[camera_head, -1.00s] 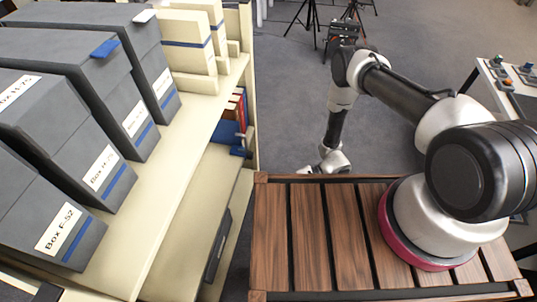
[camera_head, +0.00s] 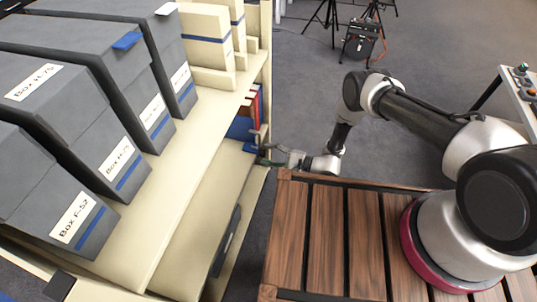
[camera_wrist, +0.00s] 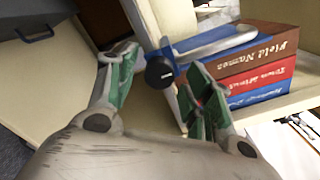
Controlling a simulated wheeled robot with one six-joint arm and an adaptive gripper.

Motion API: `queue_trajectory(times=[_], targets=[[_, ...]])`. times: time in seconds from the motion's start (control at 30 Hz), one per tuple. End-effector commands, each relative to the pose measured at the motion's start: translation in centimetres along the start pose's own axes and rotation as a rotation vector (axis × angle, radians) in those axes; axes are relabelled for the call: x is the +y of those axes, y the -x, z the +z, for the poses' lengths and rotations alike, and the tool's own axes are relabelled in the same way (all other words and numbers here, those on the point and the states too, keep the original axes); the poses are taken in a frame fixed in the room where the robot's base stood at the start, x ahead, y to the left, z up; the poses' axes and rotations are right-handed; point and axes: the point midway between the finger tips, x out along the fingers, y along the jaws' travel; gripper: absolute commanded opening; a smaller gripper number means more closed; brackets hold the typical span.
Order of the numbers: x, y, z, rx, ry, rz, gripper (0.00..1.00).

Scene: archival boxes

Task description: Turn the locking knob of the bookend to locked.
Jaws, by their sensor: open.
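The bookend (camera_wrist: 218,42) is a blue-and-grey metal frame beside the books on the lower shelf in the wrist view. Its round black locking knob (camera_wrist: 160,72) faces my wrist camera; no lock mark is readable. My gripper (camera_wrist: 158,64) is open, with its green-padded fingers to the left and right of the knob in the picture. I cannot tell whether either finger touches it. In the head view my gripper (camera_head: 262,148) is at the shelf's right edge, near the blue end of the bookend (camera_head: 241,129). The knob is not distinguishable there.
A dark box (camera_wrist: 38,17) is at the wrist view's upper left. My slatted wooden deck (camera_head: 325,235) is right of the shelf.

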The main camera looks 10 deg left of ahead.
Motion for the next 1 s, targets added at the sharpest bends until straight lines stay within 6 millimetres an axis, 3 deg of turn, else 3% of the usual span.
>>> queue_trajectory(times=[0.3, 0.57, 1.0], targets=[[0.01, -0.46, -0.01, 0.001, -0.001, 0.000, 0.51], [0.01, -0.45, 0.00, 0.001, -0.001, 0.001, 0.06], [0.01, -0.43, 0.00, 0.001, -0.078, 0.001, 0.05]])
